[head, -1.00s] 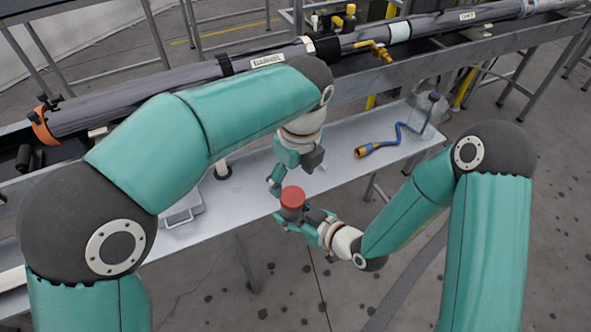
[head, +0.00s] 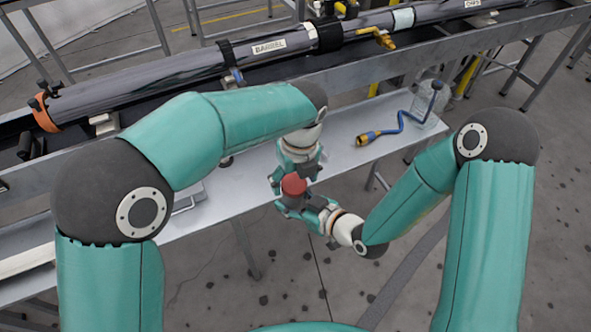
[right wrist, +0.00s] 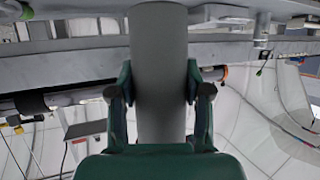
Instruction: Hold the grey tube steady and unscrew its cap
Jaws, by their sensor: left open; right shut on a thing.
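The grey tube (right wrist: 158,60) stands between the fingers of my right gripper (right wrist: 159,82) in the right wrist view. My right gripper is shut on the tube and also shows in the head view (head: 297,206). The red cap (head: 293,185) sits on top of the tube, in front of the bench. My left gripper (head: 295,174) is open, with its fingers beside the cap on its far side. I cannot tell whether the fingers touch it. Most of the tube is hidden by my right gripper in the head view.
A metal bench (head: 340,128) runs behind the grippers. On it lies a blue hose with a brass end (head: 368,138), next to a clear container (head: 427,112). A long grey barrel (head: 150,80) lies along the back. The floor in front is clear.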

